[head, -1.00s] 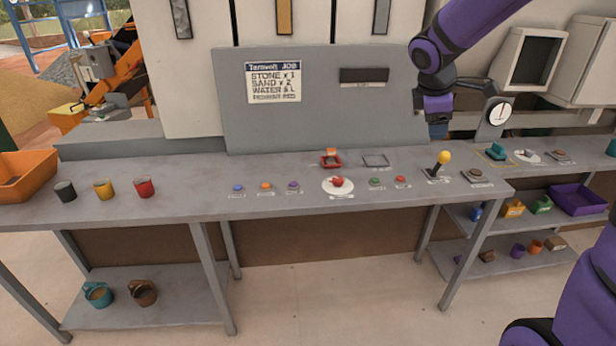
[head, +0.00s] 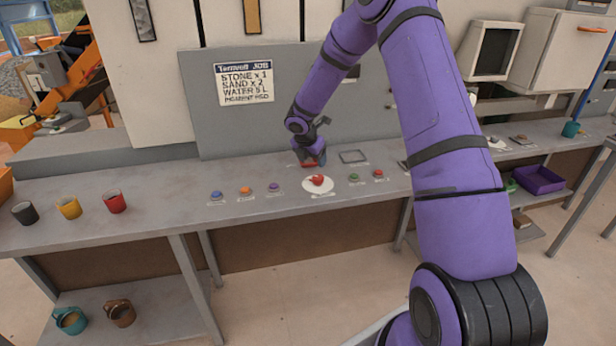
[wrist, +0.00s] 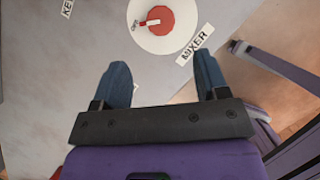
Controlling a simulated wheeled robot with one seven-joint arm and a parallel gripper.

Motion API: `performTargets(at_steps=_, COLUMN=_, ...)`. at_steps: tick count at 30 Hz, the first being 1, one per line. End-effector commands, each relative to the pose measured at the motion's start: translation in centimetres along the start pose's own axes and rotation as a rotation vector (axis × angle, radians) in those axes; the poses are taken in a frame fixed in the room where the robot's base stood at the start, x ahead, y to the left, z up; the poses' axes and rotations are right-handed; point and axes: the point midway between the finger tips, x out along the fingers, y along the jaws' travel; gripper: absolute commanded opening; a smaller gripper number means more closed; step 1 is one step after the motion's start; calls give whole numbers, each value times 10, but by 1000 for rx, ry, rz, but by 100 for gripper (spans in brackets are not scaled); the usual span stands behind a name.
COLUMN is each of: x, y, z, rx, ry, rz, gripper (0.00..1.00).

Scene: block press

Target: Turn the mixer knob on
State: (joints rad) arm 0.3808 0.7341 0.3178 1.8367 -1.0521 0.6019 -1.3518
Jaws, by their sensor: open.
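The mixer knob (head: 318,180) is red and sits on a round white plate (head: 314,189) on the bench top. In the wrist view the knob (wrist: 156,20) is at the top, with a white bar across it and a MIXER label (wrist: 195,44) beside it. An "OFF"-like mark by the plate is too small to read surely. My gripper (wrist: 163,80) is open and empty, its two blue fingers pointing at the plate but apart from the knob.
Blue (head: 216,195), orange (head: 245,191) and purple (head: 273,187) buttons lie left of the knob; green (head: 353,178) and red (head: 378,174) ones lie right. Several cups, one red (head: 115,201), stand at the left. The grey panel (head: 230,130) rises behind.

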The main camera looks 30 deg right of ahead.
Motion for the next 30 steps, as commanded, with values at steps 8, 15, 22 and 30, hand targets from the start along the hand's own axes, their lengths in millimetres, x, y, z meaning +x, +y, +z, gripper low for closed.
performTargets(at_steps=8, x=40, y=-1, z=-1, rx=2, ry=2, rz=-3, gripper=68)
performTargets(at_steps=15, x=80, y=0, z=-1, rx=2, ry=1, rz=-2, gripper=68)
performTargets(at_steps=22, x=100, y=0, z=0, rx=3, ry=1, rz=0, gripper=68)
performTargets(at_steps=30, x=103, y=0, z=0, rx=3, ry=-1, rz=0, gripper=68)
